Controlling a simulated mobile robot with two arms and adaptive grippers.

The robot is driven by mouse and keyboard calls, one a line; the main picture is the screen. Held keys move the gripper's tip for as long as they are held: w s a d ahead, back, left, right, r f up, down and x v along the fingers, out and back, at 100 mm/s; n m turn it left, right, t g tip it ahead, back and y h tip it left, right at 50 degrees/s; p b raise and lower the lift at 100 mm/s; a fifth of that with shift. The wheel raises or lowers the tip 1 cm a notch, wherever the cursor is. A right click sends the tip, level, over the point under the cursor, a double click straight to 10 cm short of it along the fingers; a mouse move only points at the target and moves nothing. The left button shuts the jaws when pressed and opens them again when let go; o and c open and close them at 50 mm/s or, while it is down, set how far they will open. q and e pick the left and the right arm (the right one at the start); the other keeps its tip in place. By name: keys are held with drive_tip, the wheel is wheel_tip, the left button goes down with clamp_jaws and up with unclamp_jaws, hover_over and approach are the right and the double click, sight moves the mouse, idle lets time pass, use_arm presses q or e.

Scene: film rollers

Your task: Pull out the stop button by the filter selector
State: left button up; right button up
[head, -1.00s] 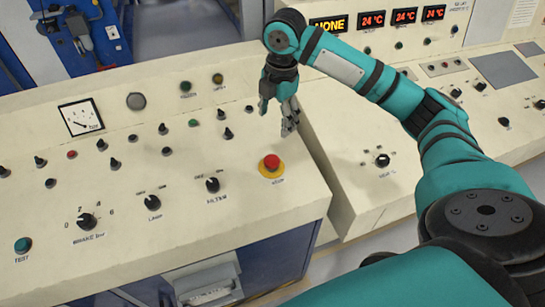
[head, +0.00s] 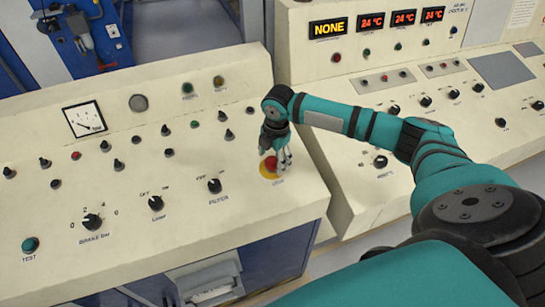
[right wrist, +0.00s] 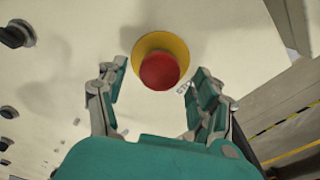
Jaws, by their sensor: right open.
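The red stop button (head: 268,164) sits on a yellow disc near the right edge of the left console, right of the FILTER selector (head: 214,186). In the right wrist view the button (right wrist: 160,71) stands just beyond the fingertips, roughly centred between them. My right gripper (head: 277,163) is above the button, and its fingers partly cover the button and disc in the head view. In the right wrist view the gripper (right wrist: 158,92) is open, with one finger on each side and nothing held. Whether a finger touches the button I cannot tell. My left gripper is not in view.
The left console (head: 130,240) carries several knobs, switches and a bar gauge (head: 84,119). A second console (head: 350,215) with red displays stands to the right, across a narrow gap. Dark knobs (right wrist: 14,34) lie left in the right wrist view.

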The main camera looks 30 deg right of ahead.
drive_tip(key=shift+f, duration=0.5)
clamp_jaws()
